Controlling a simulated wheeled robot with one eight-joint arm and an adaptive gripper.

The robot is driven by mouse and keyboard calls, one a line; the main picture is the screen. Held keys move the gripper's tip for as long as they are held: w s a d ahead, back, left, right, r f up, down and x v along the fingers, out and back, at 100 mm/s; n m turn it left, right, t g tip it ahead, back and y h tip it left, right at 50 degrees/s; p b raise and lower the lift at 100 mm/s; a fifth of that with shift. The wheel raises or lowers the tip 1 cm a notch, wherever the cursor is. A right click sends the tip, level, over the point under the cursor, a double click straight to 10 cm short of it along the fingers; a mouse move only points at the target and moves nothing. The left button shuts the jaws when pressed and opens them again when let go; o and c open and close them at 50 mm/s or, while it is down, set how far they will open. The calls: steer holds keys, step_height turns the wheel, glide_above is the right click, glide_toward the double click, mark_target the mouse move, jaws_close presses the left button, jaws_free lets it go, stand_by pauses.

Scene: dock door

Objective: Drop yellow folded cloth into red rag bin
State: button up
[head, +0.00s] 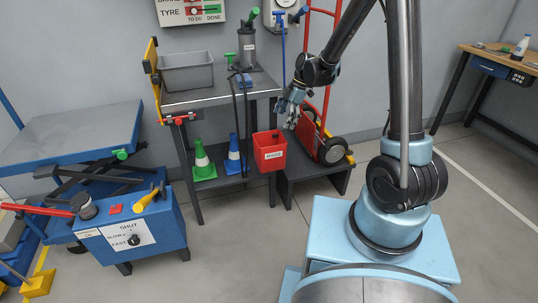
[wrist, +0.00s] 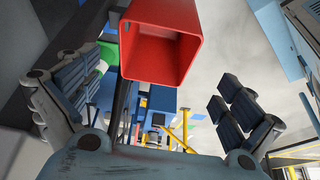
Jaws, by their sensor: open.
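The red rag bin (head: 271,158) hangs at the front right end of the grey workbench, with a white label on its front. In the wrist view the bin (wrist: 188,15) is at top centre, its open mouth facing the camera. My gripper (head: 291,104) is just above and right of the bin. In the wrist view my gripper (wrist: 155,105) has its fingers wide apart, with nothing between the fingertips. I cannot make out the yellow folded cloth in either view.
The workbench (head: 215,97) carries a grey tub (head: 187,74) and a dark canister (head: 247,50). A green cone (head: 203,163) and a blue cone (head: 235,157) stand on its lower shelf. A red hand truck (head: 309,118) is close right of my gripper. A blue control box (head: 160,232) stands front left.

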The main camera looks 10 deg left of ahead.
steer(key=w+d, duration=0.4)
steer(key=d, duration=0.3)
steer(key=shift+w+d, duration=0.2)
steer(key=shift+d, duration=0.2)
steer(key=s+d+r+m+t+h, duration=0.1)
steer(key=s+d+r+m, duration=0.5)
steer(key=d, duration=0.3)
steer(key=s+d+r+m+t+h, duration=0.1)
steer(key=s+d+r+m, duration=0.45)
steer(key=s+d, duration=0.2)
steer(key=s+d+f+m+t+h, duration=0.2)
steer(key=s+d+f+m, duration=0.1)
steer(key=s+d+m, duration=0.9)
steer(key=shift+s+d, duration=0.4)
steer(key=shift+s, duration=1.8)
steer(key=shift+f, duration=0.15)
